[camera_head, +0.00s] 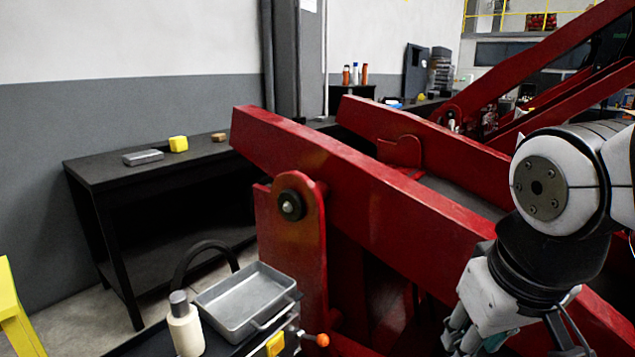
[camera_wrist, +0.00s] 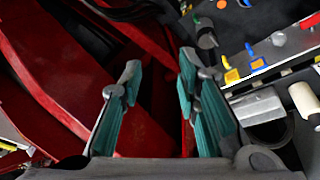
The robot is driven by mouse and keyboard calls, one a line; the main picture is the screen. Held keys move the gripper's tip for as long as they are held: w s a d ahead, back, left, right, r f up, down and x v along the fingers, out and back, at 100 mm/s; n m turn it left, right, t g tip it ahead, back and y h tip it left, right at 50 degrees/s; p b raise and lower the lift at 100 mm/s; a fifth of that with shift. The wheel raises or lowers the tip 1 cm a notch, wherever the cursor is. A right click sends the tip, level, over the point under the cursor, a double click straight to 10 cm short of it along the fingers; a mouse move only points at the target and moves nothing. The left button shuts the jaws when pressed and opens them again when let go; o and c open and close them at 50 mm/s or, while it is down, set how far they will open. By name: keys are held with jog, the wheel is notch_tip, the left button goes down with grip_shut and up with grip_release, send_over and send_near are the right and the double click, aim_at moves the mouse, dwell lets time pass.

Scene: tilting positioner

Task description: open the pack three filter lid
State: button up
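I cannot pick out the pack three filter lid for certain in either view. In the wrist view, a grey metal strip (camera_wrist: 275,52) at the upper right carries small coloured parts: a yellow patch (camera_wrist: 232,76), an orange patch (camera_wrist: 258,64) and a blue lever (camera_wrist: 250,50). In the head view, a yellow patch (camera_head: 275,345) and an orange ball knob (camera_head: 322,340) show at the bottom edge, beside the tray. My gripper (camera_wrist: 160,72) is open and empty, its teal-padded fingers apart, left of the metal strip. It also shows in the head view (camera_head: 466,341), partly cut off at the bottom.
Large red beams (camera_head: 370,190) fill the middle, close to my arm. A grey metal tray (camera_head: 235,325) and a cream bottle (camera_head: 186,328) stand at the lower left. Behind, a black bench (camera_head: 110,172) holds a yellow block (camera_head: 178,144) and a grey box (camera_head: 143,157).

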jog(key=s+r+m+p, duration=0.1)
jog(key=s+r+m, duration=0.1)
jog(key=s, duration=0.5)
jog(key=w+a+f+n+b, duration=0.2)
jog(key=w+a+f+b, duration=0.15)
jog(key=w+f, duration=0.3)
jog(key=w+a+f+n+g+b, duration=0.1)
jog(key=w+a+f+n+b, duration=0.1)
jog(key=w+f+b, duration=0.4)
jog(key=w+a+f+n+b, duration=0.2)
jog(key=w+a+f+b, duration=0.1)
jog(key=w+f, duration=0.35)
jog(key=shift+w+a+f+n+g+h+b, duration=0.15)
jog(key=shift+w+a+f+n+b, duration=1.2)
jog(key=shift+f, duration=3.3)
jog(key=shift+w+a+f+n+g+h+b, duration=0.1)
jog(key=shift+w+a+f+n+b, duration=0.15)
jog(key=shift+w+a+f+b, duration=3.3)
jog(key=shift+s+a+f+n+g+h+b, duration=0.15)
jog(key=shift+a+f+n+b, duration=1.15)
jog(key=shift+f, duration=4.5)
jog(key=shift+a+m, duration=0.3)
jog(key=shift+m, duration=0.2)
grip_shut()
